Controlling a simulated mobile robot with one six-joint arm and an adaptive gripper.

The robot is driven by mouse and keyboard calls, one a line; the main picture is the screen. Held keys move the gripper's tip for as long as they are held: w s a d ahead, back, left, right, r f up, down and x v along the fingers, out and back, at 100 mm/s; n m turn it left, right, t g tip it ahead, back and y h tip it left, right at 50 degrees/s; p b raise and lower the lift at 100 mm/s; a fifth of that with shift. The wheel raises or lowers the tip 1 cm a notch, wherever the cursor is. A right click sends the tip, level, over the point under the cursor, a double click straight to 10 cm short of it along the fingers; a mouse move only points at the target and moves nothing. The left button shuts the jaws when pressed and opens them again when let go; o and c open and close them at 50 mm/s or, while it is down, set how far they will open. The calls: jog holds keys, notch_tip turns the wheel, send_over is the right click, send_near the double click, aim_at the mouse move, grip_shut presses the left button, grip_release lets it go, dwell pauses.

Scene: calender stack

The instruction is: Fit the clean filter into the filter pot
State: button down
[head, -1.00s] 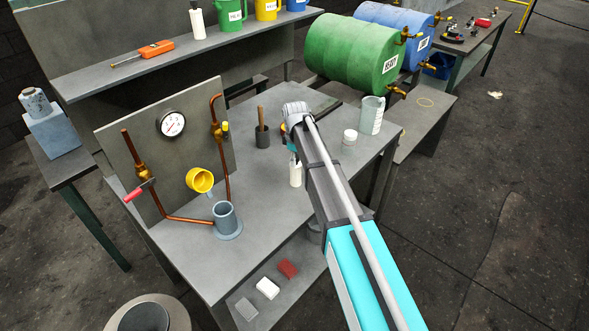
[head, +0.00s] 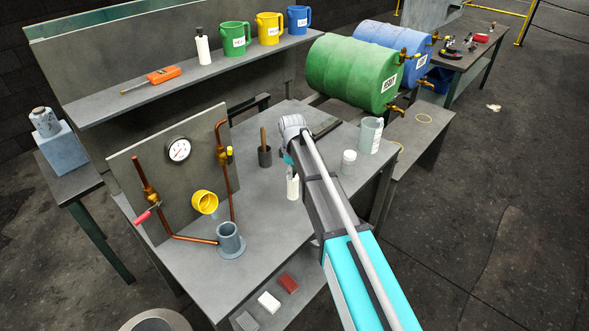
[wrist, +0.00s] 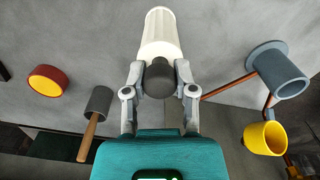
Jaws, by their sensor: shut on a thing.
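My gripper (wrist: 160,72) is shut on the dark end of the clean filter (wrist: 161,32), a white ribbed cylinder. In the head view the filter (head: 292,187) hangs roughly upright below my wrist, over the workbench, with the gripper fingers mostly hidden by the arm. The filter pot (head: 230,240) is a grey-blue open cylinder on a round flange, left of and nearer than the filter. It also shows at the right of the wrist view (wrist: 280,70), apart from the filter. The yellow cup-shaped part (head: 205,202) sits tilted above the pot, and its inside looks open.
A gauge panel (head: 190,150) with copper pipes and a red-handled valve (head: 144,215) stands behind the pot. A red-and-yellow disc (wrist: 48,80) lies left in the wrist view.

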jog(key=s+a+r+p, duration=0.5)
jog(key=s+r+p, duration=0.1)
jog(key=s, duration=0.4)
jog(key=shift+a+r, duration=0.3)
jog(key=shift+r, duration=0.1)
jog(key=shift+a, duration=0.1)
jog(key=s+a+r+p, duration=0.3)
jog(key=s+a, duration=0.1)
jog(key=a, duration=0.3)
jog(key=s+a+r+p, duration=0.3)
jog(key=s+a, duration=0.2)
jog(key=a, duration=0.1)
jog(key=shift+s+a, duration=0.3)
jog(key=shift+a, duration=0.1)
